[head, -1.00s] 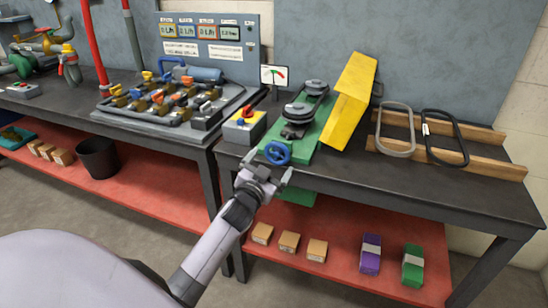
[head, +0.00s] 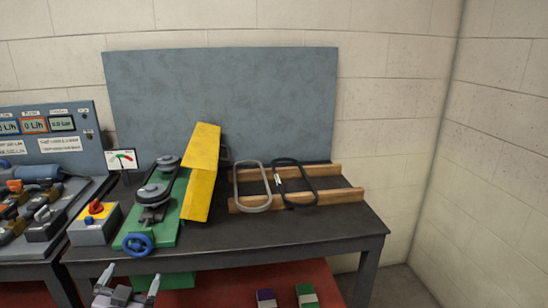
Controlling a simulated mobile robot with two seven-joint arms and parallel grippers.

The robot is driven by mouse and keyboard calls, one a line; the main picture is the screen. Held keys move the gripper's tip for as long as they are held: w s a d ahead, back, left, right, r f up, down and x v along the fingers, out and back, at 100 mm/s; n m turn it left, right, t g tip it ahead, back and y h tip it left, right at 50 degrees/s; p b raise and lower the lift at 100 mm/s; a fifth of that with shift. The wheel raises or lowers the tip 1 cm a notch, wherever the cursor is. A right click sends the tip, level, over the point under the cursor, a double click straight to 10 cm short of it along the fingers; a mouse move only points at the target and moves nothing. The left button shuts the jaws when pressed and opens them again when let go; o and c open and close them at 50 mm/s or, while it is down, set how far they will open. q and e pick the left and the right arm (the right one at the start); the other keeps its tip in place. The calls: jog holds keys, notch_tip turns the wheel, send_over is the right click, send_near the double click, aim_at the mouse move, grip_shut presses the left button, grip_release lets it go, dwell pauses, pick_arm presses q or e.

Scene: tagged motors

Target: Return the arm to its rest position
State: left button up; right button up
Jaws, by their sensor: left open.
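My left gripper (head: 125,285) is at the lower left of the head view, in front of the workbench's front edge. Its two fingers point up and stand apart, with nothing between them. It is below the blue handwheel (head: 137,244) and apart from it. Most of the left arm is out of the frame. My right gripper is not in view.
The dark workbench (head: 290,235) bears a green belt-drive unit (head: 168,230), a yellow guard (head: 200,175), a switch box (head: 95,224) and two belts, grey (head: 252,205) and black (head: 308,200), on a wooden rack (head: 348,196). Purple (head: 266,297) and green (head: 306,294) boxes lie on the red shelf below.

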pick_arm(q)
jog(key=s+d+f+g+h+p, duration=0.1)
jog(key=s+d+f+g+h, duration=0.1)
jog(key=s+d, duration=0.3)
jog(key=s+d+f+g+h+p, duration=0.2)
jog(key=s+d+f, duration=0.3)
jog(key=s, duration=0.6)
jog(key=s+d+f+g+h+p, duration=0.1)
jog(key=s+d+f+g, duration=0.1)
jog(key=s+d, duration=0.4)
jog(key=s+f, duration=0.1)
jog(key=s, duration=0.1)
jog(key=shift+s+f+m+g+h+p, duration=0.3)
jog(key=shift+s+f+h+p, duration=0.05)
jog(key=shift+f+h+p, duration=0.05)
jog(key=shift+a, duration=0.1)
